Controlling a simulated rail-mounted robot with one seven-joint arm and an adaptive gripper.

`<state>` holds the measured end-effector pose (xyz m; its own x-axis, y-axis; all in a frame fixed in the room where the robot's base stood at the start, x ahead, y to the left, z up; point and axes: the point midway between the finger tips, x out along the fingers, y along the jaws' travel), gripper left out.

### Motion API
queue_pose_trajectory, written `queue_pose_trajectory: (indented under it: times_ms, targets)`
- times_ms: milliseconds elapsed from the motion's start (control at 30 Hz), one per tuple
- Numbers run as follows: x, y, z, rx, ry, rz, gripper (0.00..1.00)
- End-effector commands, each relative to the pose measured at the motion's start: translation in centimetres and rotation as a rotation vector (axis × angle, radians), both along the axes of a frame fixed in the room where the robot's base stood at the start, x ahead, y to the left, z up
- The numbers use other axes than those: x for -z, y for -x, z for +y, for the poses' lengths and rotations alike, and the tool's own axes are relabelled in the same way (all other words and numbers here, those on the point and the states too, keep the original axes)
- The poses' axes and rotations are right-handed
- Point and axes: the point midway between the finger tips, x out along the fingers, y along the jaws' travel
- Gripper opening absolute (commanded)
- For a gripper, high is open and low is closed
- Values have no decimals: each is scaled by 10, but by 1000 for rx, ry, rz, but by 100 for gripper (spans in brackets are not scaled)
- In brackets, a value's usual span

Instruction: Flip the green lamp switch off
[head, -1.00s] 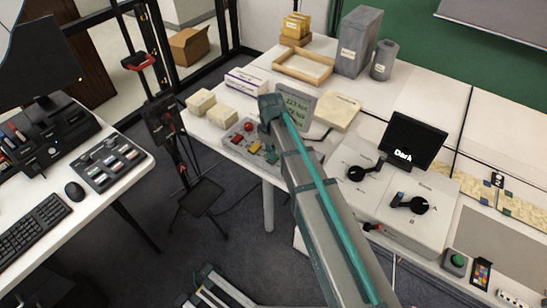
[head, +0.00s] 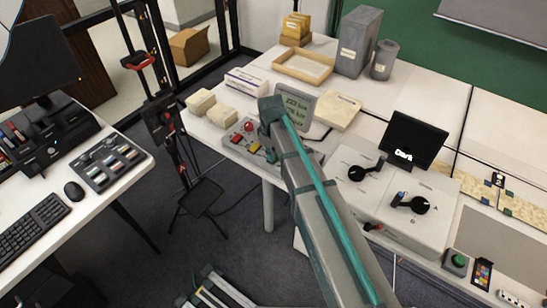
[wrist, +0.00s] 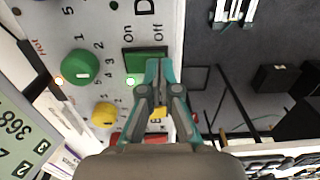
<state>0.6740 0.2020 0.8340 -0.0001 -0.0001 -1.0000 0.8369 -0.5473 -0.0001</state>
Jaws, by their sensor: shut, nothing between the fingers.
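The green lamp switch (wrist: 140,60) is a green rectangular block on the grey control panel, next to the printed words On and Off. A small lamp (wrist: 130,82) beside it glows pale green. My gripper (wrist: 160,64) is shut and empty, with its fingertips at the Off-side edge of the switch and partly covering it. Whether they touch it I cannot tell. In the head view the panel (head: 232,139) stands at the table's front edge, and my arm hides the gripper.
A green knob (wrist: 80,67) and a yellow knob (wrist: 105,114) sit close to the switch. A display screen (head: 296,104) stands behind the panel. Cream boxes (head: 202,101) lie to its left. A box with black dials (head: 392,200) stands to the right.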

Motion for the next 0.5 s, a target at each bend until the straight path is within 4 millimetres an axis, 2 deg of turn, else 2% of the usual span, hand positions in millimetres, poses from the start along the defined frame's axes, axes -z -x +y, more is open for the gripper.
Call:
queue_pose_trajectory:
  times_ms: [500]
  targets:
    - [7, 0, 0, 0, 0, 0, 0]
